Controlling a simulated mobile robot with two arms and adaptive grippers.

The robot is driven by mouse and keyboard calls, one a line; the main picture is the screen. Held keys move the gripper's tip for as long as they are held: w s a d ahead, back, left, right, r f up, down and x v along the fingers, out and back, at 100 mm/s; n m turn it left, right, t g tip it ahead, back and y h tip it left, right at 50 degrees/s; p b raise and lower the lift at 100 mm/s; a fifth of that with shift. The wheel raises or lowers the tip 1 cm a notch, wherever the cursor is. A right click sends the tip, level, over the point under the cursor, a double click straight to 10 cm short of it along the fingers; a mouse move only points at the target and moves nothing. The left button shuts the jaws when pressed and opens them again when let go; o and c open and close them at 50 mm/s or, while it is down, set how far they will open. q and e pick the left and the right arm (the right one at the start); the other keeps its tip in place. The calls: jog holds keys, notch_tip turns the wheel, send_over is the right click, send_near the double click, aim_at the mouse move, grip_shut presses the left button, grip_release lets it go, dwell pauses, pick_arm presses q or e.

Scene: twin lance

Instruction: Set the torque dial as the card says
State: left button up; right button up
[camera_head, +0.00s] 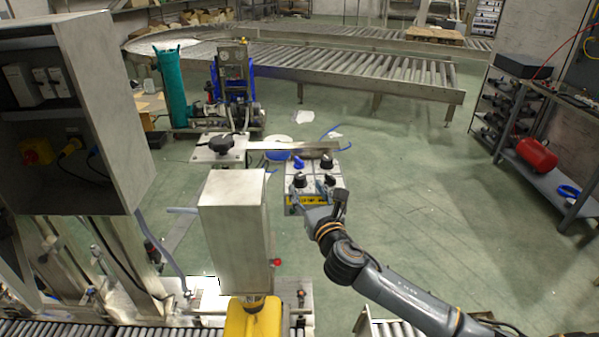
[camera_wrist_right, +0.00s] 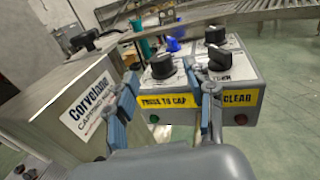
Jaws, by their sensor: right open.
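A control box (camera_head: 306,197) has several black knobs and a blue knob (camera_head: 298,163) on its pale top. In the right wrist view a black knob (camera_wrist_right: 161,66) stands at the box's near left, and another knob (camera_wrist_right: 220,58) is to its right. I cannot read which is the torque dial. A yellow strip (camera_wrist_right: 165,102) on the front reads "PRESS TO CAP" and "CLEAR". My right gripper (camera_wrist_right: 171,86) is open, its fingers in front of the box, with nothing seen between them. I cannot make out a setting card. My left gripper is not in view.
A flat metal bar (camera_head: 290,145) runs behind the knobs. A grey cabinet (camera_head: 110,110) is at far left, a shelf rack (camera_head: 510,110) at right. Floor right of the box is clear.

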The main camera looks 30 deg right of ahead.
aim_at(301, 180)
jog(key=w, duration=0.3)
jog(key=w+d+p, duration=0.1)
jog(key=w, duration=0.3)
jog(key=shift+d, duration=0.15)
jog(key=shift+s, duration=0.1)
jog(key=shift+c, duration=0.2)
grip_shut()
